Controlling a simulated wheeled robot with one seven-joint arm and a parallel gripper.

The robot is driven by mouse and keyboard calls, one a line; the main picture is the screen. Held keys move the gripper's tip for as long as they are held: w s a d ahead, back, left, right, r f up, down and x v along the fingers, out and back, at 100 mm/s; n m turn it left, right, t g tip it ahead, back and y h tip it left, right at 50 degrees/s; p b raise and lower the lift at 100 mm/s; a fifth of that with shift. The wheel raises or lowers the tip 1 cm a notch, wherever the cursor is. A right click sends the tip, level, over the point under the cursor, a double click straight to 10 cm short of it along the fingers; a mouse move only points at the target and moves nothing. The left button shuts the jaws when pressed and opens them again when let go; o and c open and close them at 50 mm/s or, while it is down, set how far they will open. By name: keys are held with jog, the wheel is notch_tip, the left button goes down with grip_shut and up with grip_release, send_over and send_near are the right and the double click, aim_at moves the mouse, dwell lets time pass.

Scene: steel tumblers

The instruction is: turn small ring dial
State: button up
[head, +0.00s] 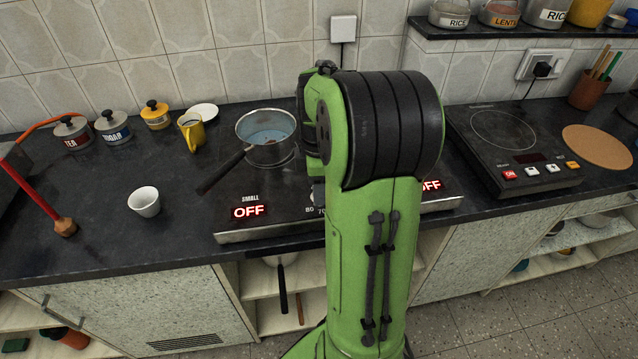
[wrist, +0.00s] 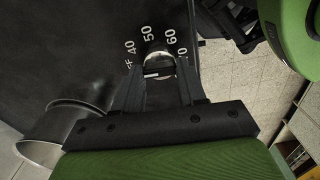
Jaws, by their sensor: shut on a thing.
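The small ring dial (wrist: 157,66) shows in the wrist view as a pale round knob with a dark bar, with white numbers such as 40, 50 and 60 around it. My gripper (wrist: 160,73) has its two dark fingers on either side of the dial and is shut on it. In the head view my green arm hides the gripper and most of the dial. The SMALL display (head: 249,211) on the hob's front (head: 290,226) glows red and reads OFF. A steel pan (head: 266,150) with bluish contents stands on the hob behind it.
The pan's dark handle (head: 222,170) points toward the front left. A second OFF display (head: 430,185) shows right of my arm. A white cup (head: 144,202) and yellow mug (head: 191,132) stand to the left. A separate black cooktop (head: 510,145) stands to the right.

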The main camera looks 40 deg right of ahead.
jog(key=m+p, duration=0.1)
jog(key=m, duration=0.3)
jog(key=shift+r+p, duration=0.1)
jog(key=shift+p, duration=0.3)
jog(key=m+p, duration=0.1)
jog(key=m, duration=0.2)
jog(key=shift+m, duration=0.3)
jog(key=m+p, duration=0.1)
jog(key=m, duration=0.2)
jog(key=shift+m, duration=0.3)
jog(key=m+p, duration=0.1)
jog(key=m, duration=0.3)
jog(key=shift+m, duration=0.3)
jog(key=m+p, duration=0.1)
jog(key=m, duration=0.4)
jog(key=shift+p, duration=0.3)
jog(key=shift+m+p, duration=0.35)
jog(key=shift+m, duration=2.15)
jog(key=o, duration=1.1)
jog(key=shift+c, duration=0.2)
